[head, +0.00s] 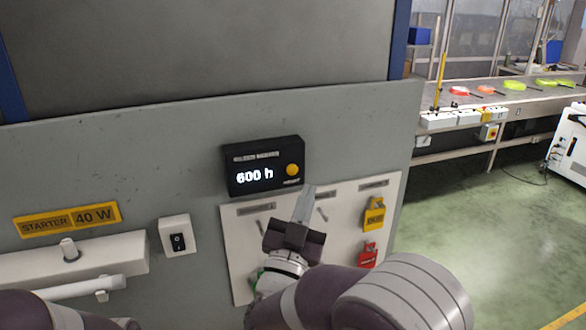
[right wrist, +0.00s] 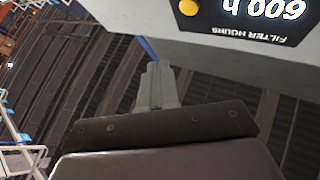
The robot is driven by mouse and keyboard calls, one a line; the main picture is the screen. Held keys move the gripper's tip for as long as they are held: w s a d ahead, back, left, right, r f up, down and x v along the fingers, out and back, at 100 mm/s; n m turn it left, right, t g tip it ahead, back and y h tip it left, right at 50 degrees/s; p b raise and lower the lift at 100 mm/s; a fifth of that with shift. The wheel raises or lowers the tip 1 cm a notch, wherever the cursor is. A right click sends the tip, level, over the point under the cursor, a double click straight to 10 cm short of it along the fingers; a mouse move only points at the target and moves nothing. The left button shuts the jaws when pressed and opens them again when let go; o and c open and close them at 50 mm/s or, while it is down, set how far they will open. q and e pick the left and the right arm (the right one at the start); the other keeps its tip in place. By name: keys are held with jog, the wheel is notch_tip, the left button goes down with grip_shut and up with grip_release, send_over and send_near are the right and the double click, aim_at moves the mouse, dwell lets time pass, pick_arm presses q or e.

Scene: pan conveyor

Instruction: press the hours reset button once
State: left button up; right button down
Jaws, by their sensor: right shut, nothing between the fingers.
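The hours counter (head: 251,179) is a black box on the grey panel, and its display reads "600 h". The yellow round reset button (head: 292,170) is at the right of its face. In the right wrist view the counter (right wrist: 262,22) appears upside down, with the yellow button (right wrist: 189,7) at the top edge. My right gripper (head: 305,192) is shut and empty. In the head view its fingertips are just below the button, and no contact shows. The shut fingers also show in the right wrist view (right wrist: 156,75). My left gripper is not in view.
Below the counter is a pale board (head: 240,240) with yellow (head: 373,215) and red (head: 368,255) tags. A black switch (head: 177,242) and a lamp tube (head: 75,288) are to the left. A conveyor (head: 490,95) with coloured pans stands at the back right.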

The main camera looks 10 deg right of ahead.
aim_at(292, 170)
jog(key=w, duration=0.3)
jog(key=w+a, duration=0.1)
jog(key=w, duration=0.1)
jog(key=shift+w+b, duration=0.2)
jog(key=shift+b, duration=0.15)
jog(key=shift+w+f, duration=0.1)
dwell(1.6)
jog(key=shift+w+b, duration=0.2)
jog(key=shift+b, duration=0.15)
jog(key=shift+w, duration=0.2)
